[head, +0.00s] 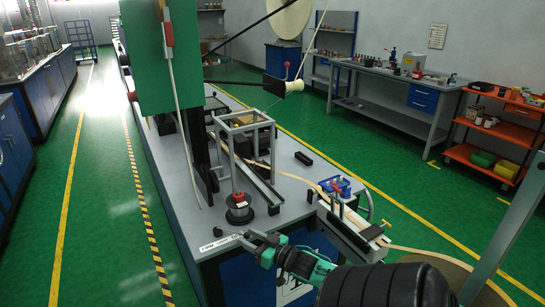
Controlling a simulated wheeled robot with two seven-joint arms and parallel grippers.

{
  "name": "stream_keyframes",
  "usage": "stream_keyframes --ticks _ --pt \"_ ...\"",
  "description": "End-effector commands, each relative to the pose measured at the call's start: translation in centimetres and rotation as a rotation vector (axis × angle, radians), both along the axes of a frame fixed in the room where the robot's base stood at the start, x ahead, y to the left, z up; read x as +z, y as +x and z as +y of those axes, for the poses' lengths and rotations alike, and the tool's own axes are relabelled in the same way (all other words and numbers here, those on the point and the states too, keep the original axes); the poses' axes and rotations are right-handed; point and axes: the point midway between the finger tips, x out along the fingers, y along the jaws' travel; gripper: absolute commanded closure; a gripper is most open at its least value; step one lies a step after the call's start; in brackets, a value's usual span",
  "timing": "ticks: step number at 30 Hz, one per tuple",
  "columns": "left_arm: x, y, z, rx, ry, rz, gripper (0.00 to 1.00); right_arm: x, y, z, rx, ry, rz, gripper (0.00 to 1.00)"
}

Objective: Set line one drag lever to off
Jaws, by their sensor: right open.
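My right gripper (250,238) is open at the near end of the long grey machine bench (204,228). Its arm comes in from the bottom right, and its jaws point left toward a small white label on the bench edge. A round dark base with a red part (238,200) stands just beyond the jaws, apart from them. My left gripper is out of view.
A tall green panel (160,60) rises over the bench's left side. A grey frame (246,150) and a tape track stand mid-bench. A blue block (336,186) sits right, near a large tape reel (430,275). Green floor is clear on the left.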

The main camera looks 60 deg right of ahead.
Motion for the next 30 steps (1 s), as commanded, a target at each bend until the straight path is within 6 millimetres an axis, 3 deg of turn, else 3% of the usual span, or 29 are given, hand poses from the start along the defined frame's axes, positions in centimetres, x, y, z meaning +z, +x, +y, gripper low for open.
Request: stream_keyframes --ticks 9,15,30 --pt "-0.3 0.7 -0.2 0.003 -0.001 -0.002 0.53 -0.2 -5.6 0.1 -0.003 0.000 0.003 0.59" --pt "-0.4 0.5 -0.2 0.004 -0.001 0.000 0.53 -0.1 -8.1 0.2 -0.003 0.000 0.001 0.59" --pt "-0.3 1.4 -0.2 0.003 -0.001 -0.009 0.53 0.1 -9.1 0.2 -0.002 -0.001 -0.001 0.59"
